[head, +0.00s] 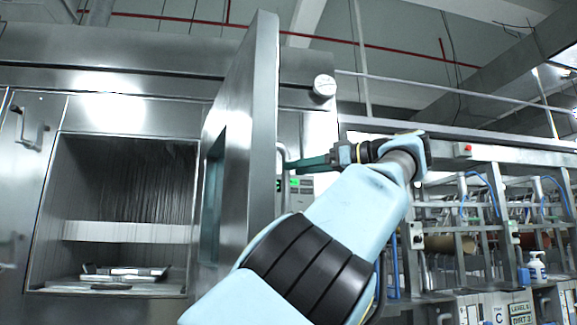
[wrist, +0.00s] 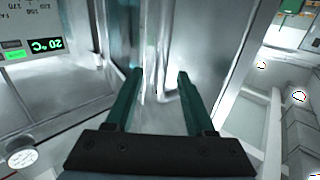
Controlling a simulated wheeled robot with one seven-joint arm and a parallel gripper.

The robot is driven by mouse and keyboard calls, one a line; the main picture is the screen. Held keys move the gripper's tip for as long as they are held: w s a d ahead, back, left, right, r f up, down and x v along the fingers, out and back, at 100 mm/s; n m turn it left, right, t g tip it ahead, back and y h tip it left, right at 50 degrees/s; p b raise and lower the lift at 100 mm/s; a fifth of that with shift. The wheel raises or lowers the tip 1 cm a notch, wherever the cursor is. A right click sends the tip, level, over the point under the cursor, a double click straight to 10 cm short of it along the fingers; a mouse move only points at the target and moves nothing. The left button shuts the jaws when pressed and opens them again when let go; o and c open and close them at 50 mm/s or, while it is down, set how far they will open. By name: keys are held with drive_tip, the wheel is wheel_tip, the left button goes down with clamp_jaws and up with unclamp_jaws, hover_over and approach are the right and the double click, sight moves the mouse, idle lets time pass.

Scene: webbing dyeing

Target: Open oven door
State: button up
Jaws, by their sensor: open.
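The oven door (head: 262,130) is a steel panel with a window and stands swung out from the oven front, almost edge-on in the head view. The oven opening (head: 125,190) to its left is uncovered. A pale bar handle (head: 283,155) shows on the door's right-hand face. My gripper (head: 300,163) is beside that face, close to the handle. In the wrist view my gripper (wrist: 158,75) is open, its two green fingers apart, with shiny metal and a thin bar between and beyond them. I cannot tell whether a finger touches the handle.
A metal tray (head: 125,272) lies inside the oven. A round white dial (head: 324,86) and a green display (head: 300,184) are on the oven front behind my gripper. A rack machine with frames and hoses (head: 480,215) stands at the right, with a white bottle (head: 537,268).

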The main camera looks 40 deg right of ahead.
drive_tip(key=p+v, duration=0.2)
drive_tip(key=v, duration=0.4)
drive_tip(key=shift+s+p, duration=0.35)
drive_tip(key=shift+p, duration=0.05)
drive_tip(key=shift+d, duration=0.1)
